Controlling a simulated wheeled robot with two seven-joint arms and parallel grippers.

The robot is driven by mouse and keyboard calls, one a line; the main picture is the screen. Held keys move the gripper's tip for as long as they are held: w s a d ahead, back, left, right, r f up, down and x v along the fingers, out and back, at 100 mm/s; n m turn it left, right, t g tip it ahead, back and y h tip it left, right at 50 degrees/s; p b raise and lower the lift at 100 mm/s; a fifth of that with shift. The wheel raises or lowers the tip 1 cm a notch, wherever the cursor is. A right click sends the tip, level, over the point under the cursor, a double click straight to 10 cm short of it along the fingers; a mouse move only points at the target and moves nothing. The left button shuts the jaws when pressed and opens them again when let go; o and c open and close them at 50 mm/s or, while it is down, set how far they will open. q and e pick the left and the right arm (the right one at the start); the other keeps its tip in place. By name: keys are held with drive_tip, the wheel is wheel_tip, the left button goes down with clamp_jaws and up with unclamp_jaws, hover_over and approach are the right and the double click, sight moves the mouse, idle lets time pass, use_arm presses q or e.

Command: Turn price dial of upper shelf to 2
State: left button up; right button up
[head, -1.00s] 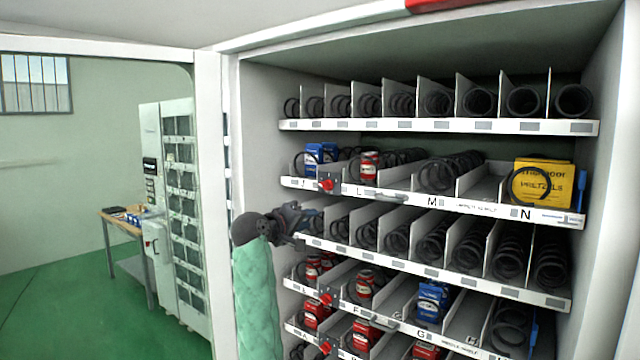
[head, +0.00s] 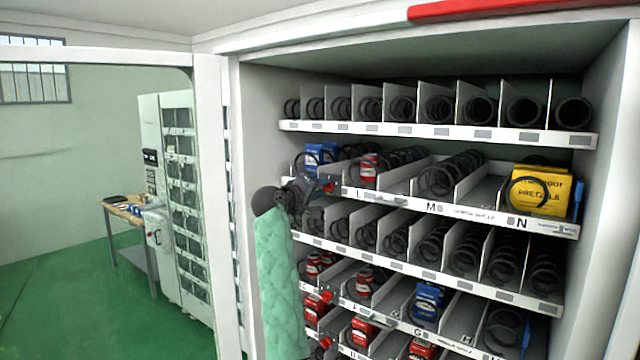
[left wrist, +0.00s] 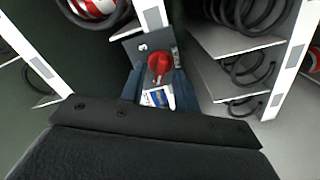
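The upper product shelf (head: 470,213) carries a red price dial (head: 329,187) at its left end. My left gripper (head: 314,187) is right in front of this dial and partly hides it. In the left wrist view the red dial (left wrist: 159,64) sits on a grey plate with a white mark beside it. The left gripper's two dark blue fingers (left wrist: 158,88) stand apart, one on each side of the dial's line. I cannot tell whether they touch it. The number that the dial points to is too small to read. My right gripper is not in view.
Shelf dividers and black coils line every shelf. A blue box (head: 318,155) and a red can (head: 369,167) stand behind the upper shelf's edge. The open cabinet frame (head: 208,150) is left.

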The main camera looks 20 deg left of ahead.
use_arm(q)
drive_tip(key=shift+w+d, duration=0.1)
drive_tip(key=shift+w, duration=0.15)
clamp_jaws()
drive_tip(key=shift+f, duration=0.1)
